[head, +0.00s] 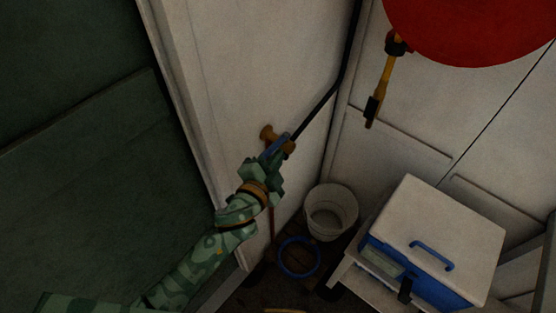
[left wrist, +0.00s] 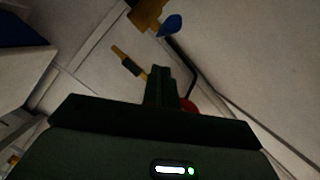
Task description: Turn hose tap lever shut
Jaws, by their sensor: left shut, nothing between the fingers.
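The hose tap (head: 268,133) is brass and sits on the pale wall panel near the middle of the head view. Its blue lever (head: 277,146) shows just above my left gripper (head: 275,160), slanting up to the right. In the left wrist view the brass tap (left wrist: 147,12) is at the top edge, with the rounded blue lever (left wrist: 168,26) beside it. My left gripper (left wrist: 160,88) is shut and empty there, with a gap in the picture between its fingers and the lever. Contact cannot be told from the head view. My right gripper is not in view.
A black hose (head: 320,100) runs up the wall corner. A red reel (head: 470,25) has a yellow nozzle (head: 383,85) hanging below it. A white bucket (head: 330,210), a blue ring (head: 298,257) and a white-lidded blue cooler (head: 440,230) stand lower right.

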